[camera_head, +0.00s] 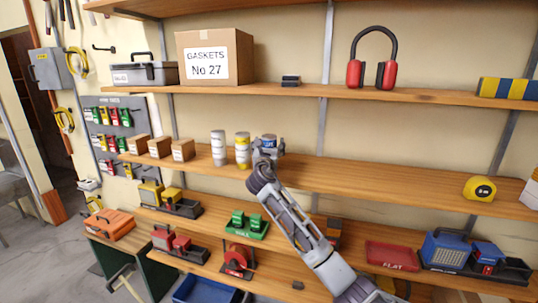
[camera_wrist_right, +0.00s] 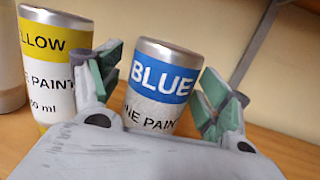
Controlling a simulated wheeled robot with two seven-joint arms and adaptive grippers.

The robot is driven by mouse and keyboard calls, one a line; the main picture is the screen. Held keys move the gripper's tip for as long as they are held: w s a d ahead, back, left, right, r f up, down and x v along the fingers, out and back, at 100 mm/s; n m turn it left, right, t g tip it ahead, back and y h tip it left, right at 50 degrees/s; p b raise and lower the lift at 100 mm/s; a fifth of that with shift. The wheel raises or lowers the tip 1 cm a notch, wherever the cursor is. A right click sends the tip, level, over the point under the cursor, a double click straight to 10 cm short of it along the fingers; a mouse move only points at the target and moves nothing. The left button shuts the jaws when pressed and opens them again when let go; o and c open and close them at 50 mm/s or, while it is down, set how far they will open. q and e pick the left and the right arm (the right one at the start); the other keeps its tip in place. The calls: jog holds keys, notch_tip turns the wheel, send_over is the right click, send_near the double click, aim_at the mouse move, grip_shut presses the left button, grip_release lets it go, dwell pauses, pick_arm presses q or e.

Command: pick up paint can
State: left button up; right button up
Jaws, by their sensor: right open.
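Three paint cans stand in a row on the middle shelf: a whitish can (camera_head: 218,148), a yellow-labelled can (camera_head: 242,150) and a blue-labelled can (camera_head: 269,140). My right gripper (camera_head: 268,152) is in front of the blue can and hides its lower part. In the right wrist view the blue can (camera_wrist_right: 160,85) stands between the two green-padded fingers of the open gripper (camera_wrist_right: 163,82). The left finger also overlaps the edge of the yellow can (camera_wrist_right: 55,70). Whether a pad touches the blue can is not clear. My left gripper is not in view.
Small cardboard boxes (camera_head: 160,147) stand left of the cans on the same shelf (camera_head: 370,183). The shelf right of the blue can is clear up to a yellow tape measure (camera_head: 480,188). The upper shelf holds a gaskets box (camera_head: 214,57) and red ear defenders (camera_head: 371,60).

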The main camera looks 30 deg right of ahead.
jog(key=c, duration=1.5)
jog(key=shift+r, duration=0.2)
jog(key=shift+r+b, duration=0.4)
jog(key=shift+r, duration=4.5)
